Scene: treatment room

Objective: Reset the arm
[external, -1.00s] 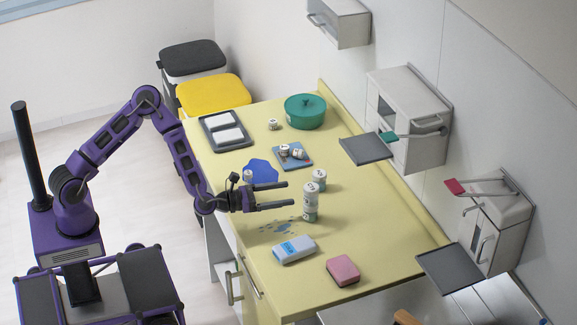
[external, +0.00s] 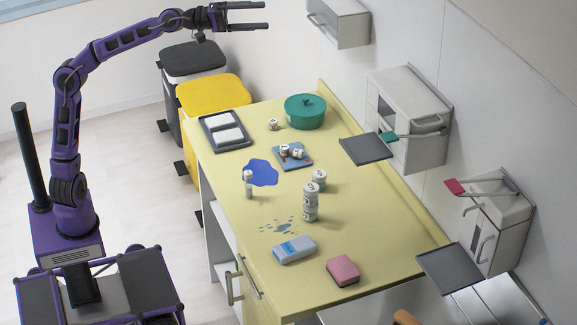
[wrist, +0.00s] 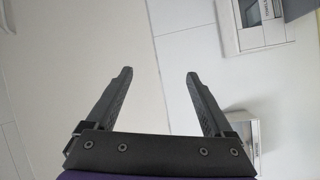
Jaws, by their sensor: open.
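My gripper (external: 267,15) is high up at the top of the external view, above and behind the yellow-green counter. Its two dark fingers point right, are parted, and hold nothing. My purple arm is raised and bent, clear of the counter. In the wrist view my gripper (wrist: 159,80) also shows its two fingers apart, with only pale wall or floor surface between them.
The counter (external: 225,180) carries a green lidded pot (external: 305,112), a tray with white packs (external: 226,143), stacked jars (external: 310,203), a small bottle (external: 248,183), a blue-white pack (external: 294,249) and a pink block (external: 342,270). Bins (external: 212,93) stand behind. Wall cabinets (external: 408,115) hang right.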

